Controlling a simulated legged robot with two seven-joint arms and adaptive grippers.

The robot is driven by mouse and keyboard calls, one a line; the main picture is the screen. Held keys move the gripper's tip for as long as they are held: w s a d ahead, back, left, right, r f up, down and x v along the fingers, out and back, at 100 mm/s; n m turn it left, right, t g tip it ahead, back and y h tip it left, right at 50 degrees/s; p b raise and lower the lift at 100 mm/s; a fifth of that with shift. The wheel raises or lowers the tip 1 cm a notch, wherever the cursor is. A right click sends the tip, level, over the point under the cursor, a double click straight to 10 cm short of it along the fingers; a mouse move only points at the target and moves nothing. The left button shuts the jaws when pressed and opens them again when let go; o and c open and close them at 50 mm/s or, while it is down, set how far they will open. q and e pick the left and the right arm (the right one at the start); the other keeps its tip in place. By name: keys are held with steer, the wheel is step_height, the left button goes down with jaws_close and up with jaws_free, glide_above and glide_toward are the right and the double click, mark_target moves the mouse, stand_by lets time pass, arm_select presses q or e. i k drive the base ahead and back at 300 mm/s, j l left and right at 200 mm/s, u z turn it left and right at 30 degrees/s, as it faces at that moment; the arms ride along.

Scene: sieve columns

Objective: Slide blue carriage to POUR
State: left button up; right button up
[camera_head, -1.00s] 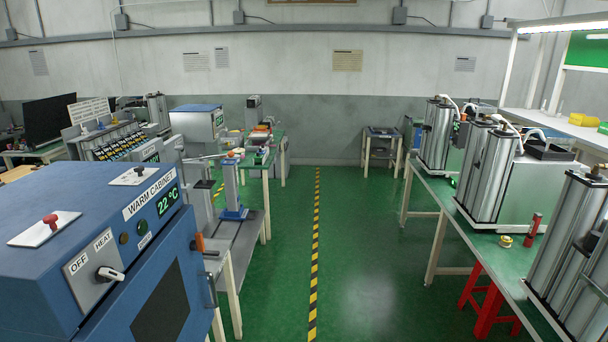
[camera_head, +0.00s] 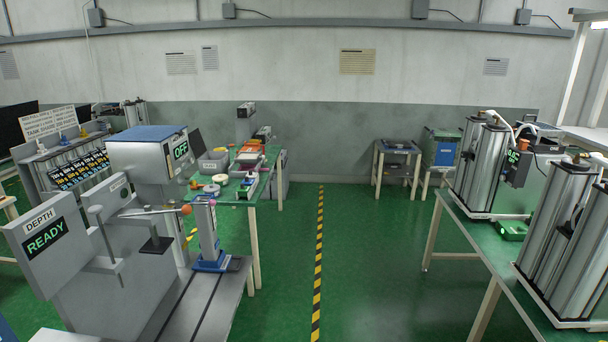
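No blue carriage marked POUR can be made out from here. A blue-based stand (camera_head: 209,232) with a grey upright sits on a rail bench at the left; I cannot tell whether it is the carriage. Tall silver column units (camera_head: 482,165) stand on the green-topped table at the right, with a small dark box with a lit display (camera_head: 516,165) on one of them. Neither of my grippers shows in the view.
A grey machine reading DEPTH READY (camera_head: 45,240) stands close on the left. A green table (camera_head: 240,185) with small parts lies behind it. The right table (camera_head: 470,222) bounds the other side. The green floor aisle (camera_head: 370,270) between, with a yellow-black stripe (camera_head: 319,250), is clear.

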mark_target(223, 261)
steer(key=i+l, duration=0.1)
steer(key=i, duration=2.05)
steer(key=j+u, duration=0.05)
steer(key=j, duration=0.05)
